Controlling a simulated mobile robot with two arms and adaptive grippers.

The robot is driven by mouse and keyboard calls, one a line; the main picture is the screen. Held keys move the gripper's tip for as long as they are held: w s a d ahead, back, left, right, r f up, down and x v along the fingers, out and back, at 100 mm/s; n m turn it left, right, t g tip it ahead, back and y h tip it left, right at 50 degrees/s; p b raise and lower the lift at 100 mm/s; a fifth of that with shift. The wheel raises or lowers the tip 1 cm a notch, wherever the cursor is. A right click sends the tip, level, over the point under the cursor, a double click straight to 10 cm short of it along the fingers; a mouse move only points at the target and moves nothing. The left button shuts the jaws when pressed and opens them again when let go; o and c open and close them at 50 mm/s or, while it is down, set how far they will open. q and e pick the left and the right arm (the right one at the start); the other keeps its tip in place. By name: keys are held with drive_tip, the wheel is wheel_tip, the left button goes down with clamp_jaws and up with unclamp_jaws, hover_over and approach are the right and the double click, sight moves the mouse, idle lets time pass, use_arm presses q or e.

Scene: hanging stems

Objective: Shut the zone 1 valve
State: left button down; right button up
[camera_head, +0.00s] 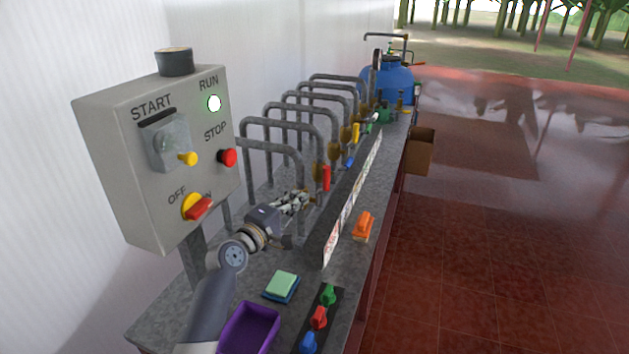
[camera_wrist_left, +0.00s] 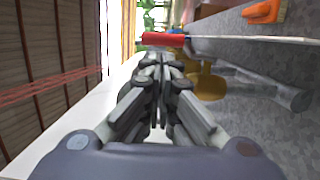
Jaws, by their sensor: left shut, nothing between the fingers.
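A row of valves with coloured handles stands along the grey pipes on the bench. The nearest has a red handle (camera_head: 326,179), upright in the head view; it also shows in the wrist view (camera_wrist_left: 163,39) just beyond my fingertips, with a brass body (camera_wrist_left: 208,84) beside it. Farther valves have a blue handle (camera_head: 349,162) and a yellow handle (camera_head: 356,133). A label strip (camera_head: 345,205) runs in front, its text too small to read, so I cannot tell which valve is zone 1. My left gripper (camera_head: 304,198) is shut and empty, close to the red handle; contact is unclear. My right gripper is out of view.
A control box (camera_head: 160,160) with buttons stands at left. On the bench lie a purple tray (camera_head: 248,330), a sponge (camera_head: 282,286), an orange object (camera_head: 364,227) and a strip of coloured knobs (camera_head: 319,317). The red floor (camera_head: 500,250) at right is clear.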

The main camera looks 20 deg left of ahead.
use_arm(q)
drive_tip(key=x, duration=0.9)
drive_tip(key=shift+p, duration=0.3)
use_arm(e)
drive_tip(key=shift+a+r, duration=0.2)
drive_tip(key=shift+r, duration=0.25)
